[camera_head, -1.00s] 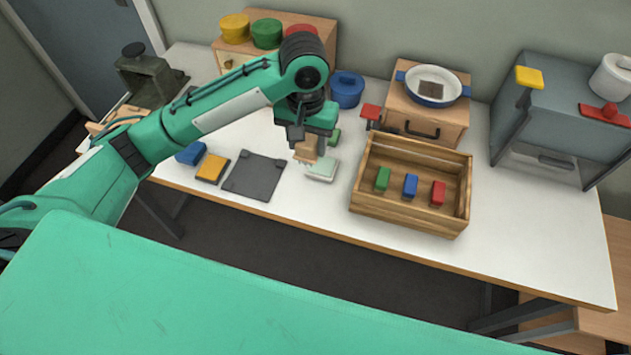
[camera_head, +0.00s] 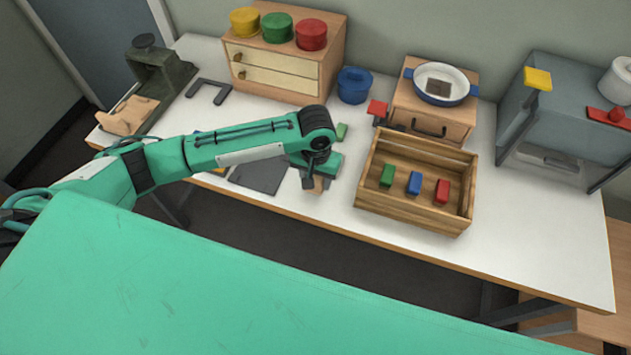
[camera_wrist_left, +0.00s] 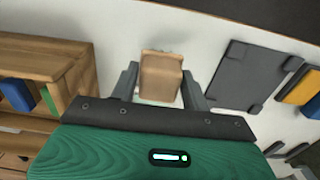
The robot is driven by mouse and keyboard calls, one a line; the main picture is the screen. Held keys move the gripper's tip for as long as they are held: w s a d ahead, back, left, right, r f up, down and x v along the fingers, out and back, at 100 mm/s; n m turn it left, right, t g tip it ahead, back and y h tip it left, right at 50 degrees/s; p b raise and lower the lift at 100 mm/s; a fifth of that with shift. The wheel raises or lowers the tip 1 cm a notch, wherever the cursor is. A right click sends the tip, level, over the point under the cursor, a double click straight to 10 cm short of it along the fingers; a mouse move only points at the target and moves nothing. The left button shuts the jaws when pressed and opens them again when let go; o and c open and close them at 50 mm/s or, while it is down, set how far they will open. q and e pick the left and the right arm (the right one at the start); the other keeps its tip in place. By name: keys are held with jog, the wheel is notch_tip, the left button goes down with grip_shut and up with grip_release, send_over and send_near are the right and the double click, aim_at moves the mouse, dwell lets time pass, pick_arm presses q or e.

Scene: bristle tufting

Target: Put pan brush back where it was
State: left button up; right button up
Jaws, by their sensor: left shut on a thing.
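My left gripper (camera_head: 316,185) is shut on a tan wooden block, which I take to be the pan brush (camera_head: 319,184). It also shows in the left wrist view as a plain wooden block (camera_wrist_left: 160,76) between the two grey fingers; no bristles can be seen there. The gripper is over the front part of the white table, between the dark grey mat (camera_head: 262,173) and the wooden crate (camera_head: 408,216). I cannot tell whether the brush touches the table. My right gripper is not in view.
The crate holds a green block (camera_head: 387,175), a blue block (camera_head: 414,183) and a red block (camera_head: 442,190). A blue pot (camera_head: 354,86) and a drawer cabinet (camera_head: 276,70) stand further back. The table right of the crate is clear.

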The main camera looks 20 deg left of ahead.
aim_at(316, 177)
pick_arm(q)
jog(key=shift+f, duration=1.35)
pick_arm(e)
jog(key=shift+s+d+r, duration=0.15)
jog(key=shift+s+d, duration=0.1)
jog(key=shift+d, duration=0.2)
pick_arm(q)
jog(key=o, duration=0.9)
jog(key=shift+f, duration=0.1)
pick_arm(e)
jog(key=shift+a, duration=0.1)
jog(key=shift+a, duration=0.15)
pick_arm(q)
jog(key=shift+r, duration=0.45)
notch_tip(316, 177, up, 10)
jog(key=shift+r+b, duration=0.25)
jog(key=shift+b, duration=0.45)
jog(key=shift+r, duration=0.45)
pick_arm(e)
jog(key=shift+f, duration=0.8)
